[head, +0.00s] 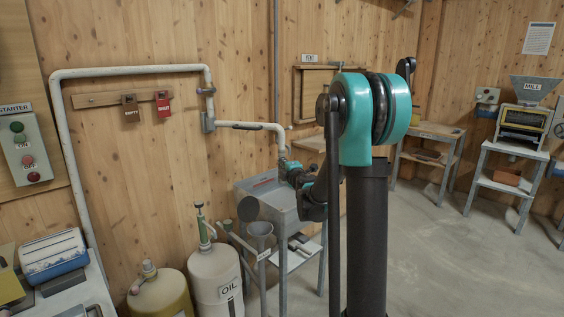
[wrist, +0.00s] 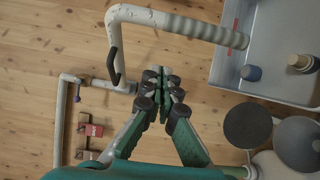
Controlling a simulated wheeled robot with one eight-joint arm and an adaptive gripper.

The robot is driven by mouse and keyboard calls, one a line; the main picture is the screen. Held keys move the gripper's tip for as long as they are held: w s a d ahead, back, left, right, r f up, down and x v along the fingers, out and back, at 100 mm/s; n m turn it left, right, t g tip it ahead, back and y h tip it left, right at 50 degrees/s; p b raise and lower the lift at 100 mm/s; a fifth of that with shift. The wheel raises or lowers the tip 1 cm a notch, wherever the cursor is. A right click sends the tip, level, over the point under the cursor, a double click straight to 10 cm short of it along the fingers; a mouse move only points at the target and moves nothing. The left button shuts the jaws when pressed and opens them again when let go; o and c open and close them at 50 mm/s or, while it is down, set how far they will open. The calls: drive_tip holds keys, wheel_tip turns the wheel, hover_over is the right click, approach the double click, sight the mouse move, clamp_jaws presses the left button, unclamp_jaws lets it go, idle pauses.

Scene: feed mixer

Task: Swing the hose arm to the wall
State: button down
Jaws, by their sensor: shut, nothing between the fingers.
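The hose arm (head: 265,126) is a pale pipe that hinges at a wall bracket (head: 208,122), reaches out from the wall and bends down over a grey metal bin. In the wrist view the hose arm (wrist: 140,13) has a dark handle (wrist: 113,66) near its hinge, and its ribbed end (wrist: 205,30) hangs over the bin. The plank wall (head: 240,60) is behind it. My gripper (wrist: 162,75) is shut and empty, beside the arm and right of the handle in that view, with a visible gap. In the head view my own arm partly hides the gripper.
The grey bin (head: 255,185) holds small capped items near its edge. Red tags (head: 162,104) hang on the wall. Open floor (head: 430,250) lies to the right.

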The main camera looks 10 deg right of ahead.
approach(281, 153)
drive_tip(key=w+a+r, duration=0.1)
drive_tip(key=w+a, duration=0.3)
drive_tip(key=a, duration=0.1)
drive_tip(key=shift+w+d+r, duration=0.1)
drive_tip(key=shift+w+d, duration=0.65)
drive_tip(key=shift+d, duration=0.15)
drive_tip(key=shift+w+d, duration=0.3)
drive_tip(key=shift+w, duration=0.25)
